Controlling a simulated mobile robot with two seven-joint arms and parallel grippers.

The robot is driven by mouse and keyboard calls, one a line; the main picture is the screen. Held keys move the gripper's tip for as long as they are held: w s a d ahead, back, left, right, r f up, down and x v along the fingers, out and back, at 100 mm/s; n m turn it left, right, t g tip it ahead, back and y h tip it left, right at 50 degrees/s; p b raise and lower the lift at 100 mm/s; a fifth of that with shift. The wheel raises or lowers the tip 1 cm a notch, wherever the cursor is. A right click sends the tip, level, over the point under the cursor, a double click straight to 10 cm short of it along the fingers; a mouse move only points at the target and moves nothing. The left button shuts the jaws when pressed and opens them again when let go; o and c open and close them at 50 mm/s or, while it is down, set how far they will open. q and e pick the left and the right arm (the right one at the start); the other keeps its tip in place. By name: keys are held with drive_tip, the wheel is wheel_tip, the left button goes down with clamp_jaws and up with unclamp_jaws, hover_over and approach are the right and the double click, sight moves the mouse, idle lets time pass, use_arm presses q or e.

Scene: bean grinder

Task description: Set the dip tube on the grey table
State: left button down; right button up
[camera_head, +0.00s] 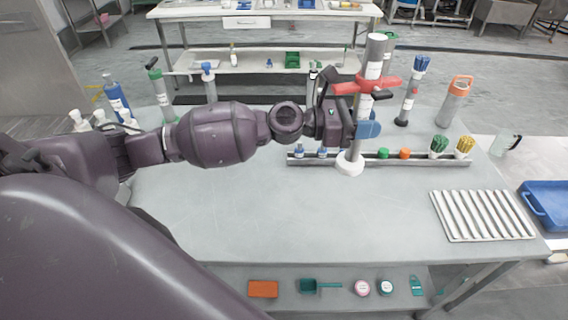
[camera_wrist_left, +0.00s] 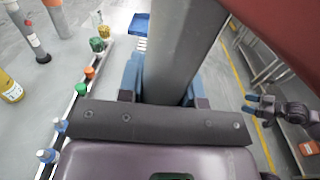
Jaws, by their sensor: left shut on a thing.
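My left gripper (camera_head: 366,130), with blue fingertips, is shut on a tall grey tube that I take for the dip tube (camera_head: 375,48). The tube stands nearly upright, leaning a little, with a white label, a red cross-shaped handle (camera_head: 366,86) and a white round foot (camera_head: 349,165). In the left wrist view the tube (camera_wrist_left: 180,50) passes between the blue fingers. The foot is at the front of the rack, over the grey table (camera_head: 270,220); I cannot tell if it touches. My right gripper (camera_wrist_left: 262,108) shows small in the left wrist view, away from the tube.
A long narrow rack (camera_head: 440,161) with small bottles and coloured caps runs behind the foot. A ribbed white tray (camera_head: 483,215) lies at the right. Bottles stand along the back, including an orange-topped one (camera_head: 454,102). The front middle of the table is clear.

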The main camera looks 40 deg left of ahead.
use_arm(q)
drive_tip(key=shift+w+a+r+m+g+h, duration=0.15)
drive_tip(key=shift+w+m+g+h, duration=0.1)
drive_tip(key=shift+m+g+h, duration=0.25)
drive_tip(key=shift+w+r+m+g+h, duration=0.2)
drive_tip(key=shift+m+g, duration=0.2)
drive_tip(key=shift+g, duration=0.3)
drive_tip(key=shift+w+a+r+m+g+h+b, duration=0.1)
drive_tip(key=shift+w+a+m+g+h+b, duration=0.2)
drive_tip(key=shift+m+g, duration=0.3)
drive_tip(key=shift+a+g, duration=0.2)
drive_tip(key=shift+g, duration=0.2)
drive_tip(key=shift+f, duration=0.25)
wheel_tip(320, 180, down, 19)
drive_tip(key=b, duration=0.2)
drive_tip(key=shift+f, duration=0.2)
drive_tip(key=shift+f+b, duration=0.1)
drive_tip(key=shift+b, duration=0.2)
